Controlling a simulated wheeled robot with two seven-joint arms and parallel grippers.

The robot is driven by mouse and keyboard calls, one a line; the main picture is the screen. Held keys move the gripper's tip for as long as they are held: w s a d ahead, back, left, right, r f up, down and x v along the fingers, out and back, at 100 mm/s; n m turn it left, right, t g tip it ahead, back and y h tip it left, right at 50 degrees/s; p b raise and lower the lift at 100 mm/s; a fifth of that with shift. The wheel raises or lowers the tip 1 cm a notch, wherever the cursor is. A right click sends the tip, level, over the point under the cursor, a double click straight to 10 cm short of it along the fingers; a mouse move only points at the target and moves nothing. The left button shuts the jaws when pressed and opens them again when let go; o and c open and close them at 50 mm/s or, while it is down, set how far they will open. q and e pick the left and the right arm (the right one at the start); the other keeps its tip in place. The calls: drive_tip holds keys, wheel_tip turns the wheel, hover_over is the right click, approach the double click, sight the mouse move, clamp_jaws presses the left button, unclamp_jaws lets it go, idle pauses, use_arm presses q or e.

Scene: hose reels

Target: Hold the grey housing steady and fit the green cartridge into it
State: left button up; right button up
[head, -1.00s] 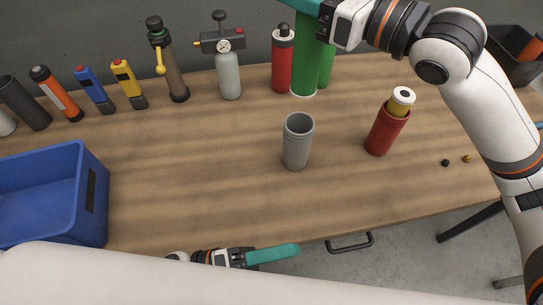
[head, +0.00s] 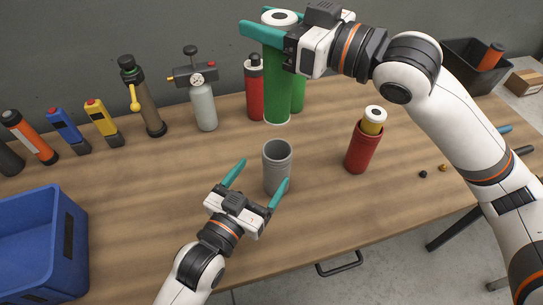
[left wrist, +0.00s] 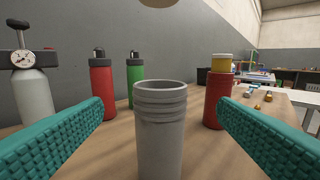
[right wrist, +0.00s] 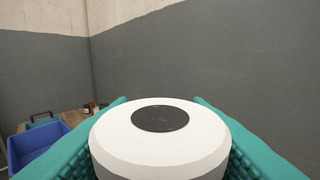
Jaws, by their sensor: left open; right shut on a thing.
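The grey housing (head: 277,177) stands upright and open-topped on the table; it also fills the middle of the left wrist view (left wrist: 160,125). My left gripper (head: 257,182) is open, its fingers apart on either side of the housing; I cannot tell whether either touches it. My right gripper (head: 277,55) is shut on the green cartridge (head: 277,95), upright with a white top with a dark disc, which fills the right wrist view (right wrist: 160,145). The cartridge appears in the air above the housing; a pale round edge at the top of the left wrist view looks like its underside.
A red housing (head: 360,152) with a yellow cartridge (head: 372,122) stands to the right. Red (head: 255,95) and green (head: 299,95) bottles and a gauge bottle (head: 204,108) stand behind. A blue crate (head: 40,275) is at the left.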

sight(283, 144)
use_arm(q)
drive_tip(key=x, duration=0.9)
drive_tip(key=shift+w+d, duration=0.15)
drive_tip(key=shift+w, duration=0.2)
